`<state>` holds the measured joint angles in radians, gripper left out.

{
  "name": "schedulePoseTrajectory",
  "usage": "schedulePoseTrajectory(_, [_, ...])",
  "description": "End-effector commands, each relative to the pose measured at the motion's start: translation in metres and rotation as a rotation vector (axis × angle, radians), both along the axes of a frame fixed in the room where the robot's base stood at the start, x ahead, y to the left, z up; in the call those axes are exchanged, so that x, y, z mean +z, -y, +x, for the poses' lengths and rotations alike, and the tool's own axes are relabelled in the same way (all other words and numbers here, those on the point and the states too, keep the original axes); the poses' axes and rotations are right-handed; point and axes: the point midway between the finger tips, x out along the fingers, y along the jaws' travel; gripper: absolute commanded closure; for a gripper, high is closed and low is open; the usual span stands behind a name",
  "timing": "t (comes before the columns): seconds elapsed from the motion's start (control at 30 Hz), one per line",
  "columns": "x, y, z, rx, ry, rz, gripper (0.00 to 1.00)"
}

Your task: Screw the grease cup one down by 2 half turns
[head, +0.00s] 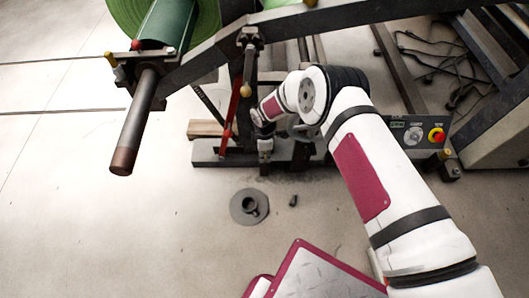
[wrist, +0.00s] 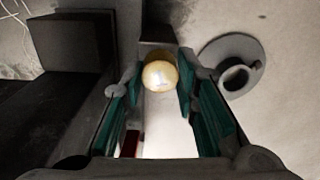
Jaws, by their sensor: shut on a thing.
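A round, brass-coloured cap, which I take to be the grease cup (wrist: 160,76), shows in the wrist view between my fingertips. My gripper (wrist: 160,88) is shut on it, with a green-padded finger on each side. Its dome faces the wrist camera; its thread and seat are hidden. In the head view my gripper (head: 265,145) is low beside the machine stand, small and partly covered by my own arm. I cannot make out the held cup there, nor any number on it.
A grey round dish with a cup-like centre (head: 249,206) lies on the floor, with a small dark piece (head: 293,200) beside it. A red lever (head: 232,112) and a steel shaft (head: 137,120) are nearby. A control box (head: 415,136) stands right. Floor at lower left is clear.

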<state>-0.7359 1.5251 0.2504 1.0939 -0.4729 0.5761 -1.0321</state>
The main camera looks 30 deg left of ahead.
Motion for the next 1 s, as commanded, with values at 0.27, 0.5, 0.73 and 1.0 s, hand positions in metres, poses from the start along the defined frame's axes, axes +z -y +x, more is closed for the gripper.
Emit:
schedulePoseTrajectory(0.27, [-0.0003,-0.0011,-0.0012,-0.259,-0.001,0.002,1.0])
schedulePoseTrajectory(0.5, [-0.0004,-0.0013,-0.0013,-0.488,-0.001,0.002,1.0])
schedulePoseTrajectory(0.73, [-0.0005,-0.0013,-0.0014,-0.706,-0.001,0.002,1.0])
schedulePoseTrajectory(1.0, [-0.0006,-0.0011,-0.0011,-0.964,-0.001,0.002,1.0])
